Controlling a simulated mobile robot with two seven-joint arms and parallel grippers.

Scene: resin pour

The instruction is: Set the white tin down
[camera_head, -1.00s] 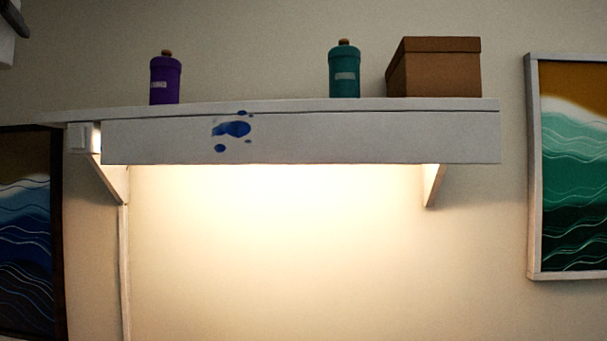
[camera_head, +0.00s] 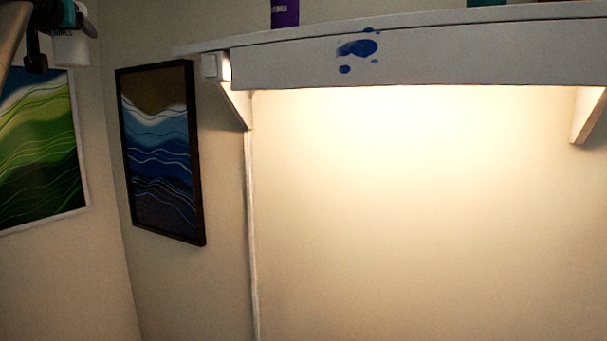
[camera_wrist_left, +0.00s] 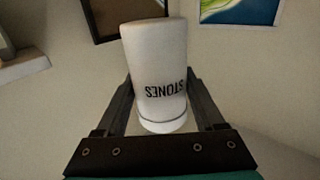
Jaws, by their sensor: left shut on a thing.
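The white tin (camera_head: 72,48) hangs in the air at the top left of the head view, held in my left gripper (camera_head: 48,42). In the left wrist view the white tin (camera_wrist_left: 158,60) fills the space between the two dark fingers of my left gripper (camera_wrist_left: 162,105), which is shut on it. Its "STONES" lettering reads upside down there. In the head view my gripper and the tin are cut partly by the top edge. My right gripper is in neither view.
A white shelf (camera_head: 430,60) with blue stains and a light beneath spans the upper right. A purple bottle (camera_head: 285,12) stands on it, cut by the top edge. A blue wave picture (camera_head: 160,150) and a green picture (camera_head: 40,150) hang on the walls.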

